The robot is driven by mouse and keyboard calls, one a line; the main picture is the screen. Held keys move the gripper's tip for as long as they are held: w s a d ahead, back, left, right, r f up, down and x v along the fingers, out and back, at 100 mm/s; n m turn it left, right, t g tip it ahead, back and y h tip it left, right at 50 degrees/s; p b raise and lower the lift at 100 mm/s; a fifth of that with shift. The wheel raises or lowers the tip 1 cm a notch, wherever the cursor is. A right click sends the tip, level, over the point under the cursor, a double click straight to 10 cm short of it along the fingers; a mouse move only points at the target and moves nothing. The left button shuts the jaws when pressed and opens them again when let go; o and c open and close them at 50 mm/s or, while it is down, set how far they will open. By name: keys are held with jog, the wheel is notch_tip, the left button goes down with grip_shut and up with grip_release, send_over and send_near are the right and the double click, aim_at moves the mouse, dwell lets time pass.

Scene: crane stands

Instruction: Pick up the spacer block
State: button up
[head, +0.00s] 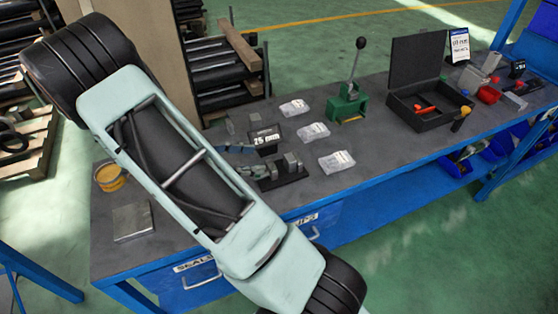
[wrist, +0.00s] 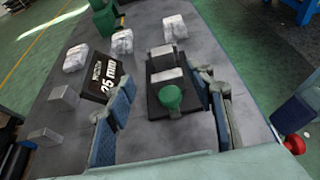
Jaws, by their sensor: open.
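Two grey metal blocks (head: 292,162) sit on a dark base (head: 296,178) on the bench; in the wrist view the blocks (wrist: 166,75) lie ahead of a round green knob (wrist: 171,97) on that base (wrist: 158,108). Two more plain grey blocks (wrist: 64,98) stand loose on the bench to the left, near a black "25 mm" sign (wrist: 104,80). I cannot tell which block is the spacer block. My gripper (wrist: 166,88) is open, its blue-padded fingers on either side of the base's near end. In the head view my gripper (head: 259,161) is partly hidden by my arm.
Clear bags (head: 312,131) lie behind the base. A green press (head: 347,102) and an open black case (head: 424,112) stand to the right. A metal plate (head: 132,221) and a yellow tin (head: 110,177) are at the left. The front right bench surface is bare.

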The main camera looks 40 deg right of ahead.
aim_at(287, 158)
jog(key=x, duration=0.5)
jog(key=shift+s+d, duration=0.15)
jog(key=shift+d, duration=0.1)
jog(key=p+x, duration=0.1)
jog(key=x, duration=0.3)
jog(key=shift+s+d+r+p, duration=0.1)
jog(key=shift+s+d+p, duration=0.05)
jog(key=shift+s+p, duration=0.15)
jog(key=shift+d+f, duration=0.2)
jog(key=shift+d, duration=0.2)
grip_shut()
